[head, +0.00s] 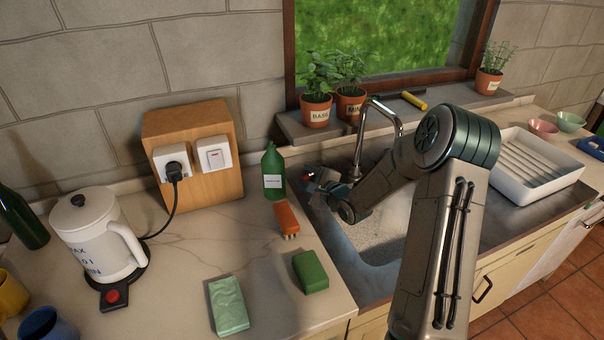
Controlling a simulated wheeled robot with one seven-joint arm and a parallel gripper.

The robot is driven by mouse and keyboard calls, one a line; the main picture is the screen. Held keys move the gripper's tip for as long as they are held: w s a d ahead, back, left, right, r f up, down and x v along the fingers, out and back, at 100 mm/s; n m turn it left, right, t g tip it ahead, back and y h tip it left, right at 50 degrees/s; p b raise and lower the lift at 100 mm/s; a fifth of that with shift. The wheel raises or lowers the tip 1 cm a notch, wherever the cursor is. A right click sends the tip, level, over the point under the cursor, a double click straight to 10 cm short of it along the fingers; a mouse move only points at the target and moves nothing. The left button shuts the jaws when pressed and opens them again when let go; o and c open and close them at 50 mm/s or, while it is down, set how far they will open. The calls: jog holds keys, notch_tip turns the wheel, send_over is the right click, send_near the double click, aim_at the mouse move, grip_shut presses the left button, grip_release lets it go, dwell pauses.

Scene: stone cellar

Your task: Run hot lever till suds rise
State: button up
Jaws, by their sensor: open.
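The sink (378,277) is a steel basin below the window, partly hidden behind my arm. A pale, speckled surface shows inside it; I cannot tell whether it is suds or water. The curved metal tap (395,113) rises at the back of the sink. My gripper (317,187) is at the sink's back left, left of the tap's base. Small red and dark parts show at its fingertips; I cannot tell whether the red part is the hot lever, or whether the gripper touches it. My gripper is open.
A white kettle (95,235) is plugged in farther left. Potted herbs (317,85) line the sill. A white drying rack (525,168) stands right.

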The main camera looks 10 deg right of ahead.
aim_at(308, 178)
jog(key=shift+x, duration=1.6)
grip_shut()
jog(key=shift+s+d+r+p, duration=0.1)
jog(key=shift+p, duration=0.35)
jog(key=shift+s+n, duration=0.1)
jog(key=shift+n, duration=0.2)
jog(key=shift+s+d+n+g+y+p, duration=0.1)
jog(key=shift+s+n+g+y+p, duration=0.2)
jog(key=shift+y+p, duration=0.4)
jog(key=shift+w, duration=0.1)
